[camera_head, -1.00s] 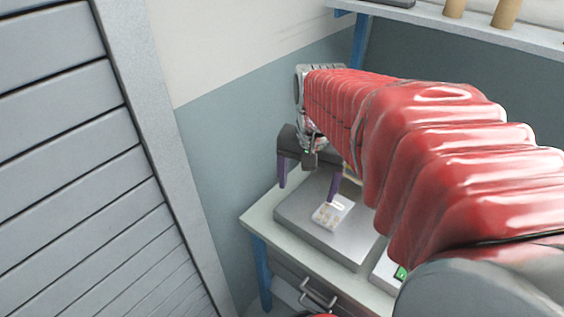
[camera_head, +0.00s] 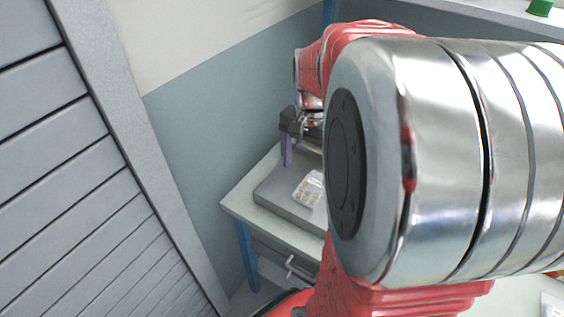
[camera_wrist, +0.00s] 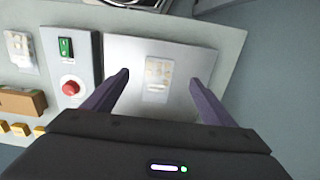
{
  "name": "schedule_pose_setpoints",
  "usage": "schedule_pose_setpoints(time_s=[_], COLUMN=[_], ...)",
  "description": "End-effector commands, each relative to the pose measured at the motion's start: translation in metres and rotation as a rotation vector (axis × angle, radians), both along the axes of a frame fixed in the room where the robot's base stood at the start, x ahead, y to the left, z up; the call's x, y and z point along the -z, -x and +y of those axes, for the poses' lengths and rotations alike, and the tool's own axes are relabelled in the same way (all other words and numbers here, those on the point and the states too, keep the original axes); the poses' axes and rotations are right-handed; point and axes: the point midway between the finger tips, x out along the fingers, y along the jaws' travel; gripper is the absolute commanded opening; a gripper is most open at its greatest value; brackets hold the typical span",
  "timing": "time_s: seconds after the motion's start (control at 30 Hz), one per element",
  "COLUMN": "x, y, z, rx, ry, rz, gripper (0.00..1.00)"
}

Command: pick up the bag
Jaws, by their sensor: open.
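The bag (camera_wrist: 158,78) is a small, flat, clear pouch with pale yellowish pieces inside. It lies on a grey flat plate (camera_wrist: 122,58) on the bench; the head view also shows the bag (camera_head: 309,188), partly cut off by my arm. My gripper (camera_wrist: 160,84) is open, with its two purple fingers on either side of the bag in the wrist view and nothing between them. The fingers look above the plate, apart from the bag. In the head view my gripper (camera_head: 288,150) is mostly hidden behind my arm, with one finger showing.
In the wrist view, a control box with a red button (camera_wrist: 71,88) and green switch (camera_wrist: 66,47) stands left of the plate. Beyond it are another pouch (camera_wrist: 18,46), a brown box (camera_wrist: 22,103) and several yellow blocks. A slatted grey shutter (camera_head: 70,170) is at left.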

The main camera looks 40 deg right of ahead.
Motion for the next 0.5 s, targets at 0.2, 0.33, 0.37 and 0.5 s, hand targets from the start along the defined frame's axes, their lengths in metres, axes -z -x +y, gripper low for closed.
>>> schedule_pose_setpoints(time_s=[0.2,0.33,0.37,0.5], x=[0.036,0.053,0.056,0.062], y=[0.001,0.000,0.000,0.000], z=[0.001,0.000,0.000,0.000], rx=[-0.001,-0.001,-0.001,-0.001], ry=[-0.002,-0.001,-0.001,-0.001], rz=[0.003,0.003,0.003,0.001], gripper=[0.78,0.78,0.78,0.78])
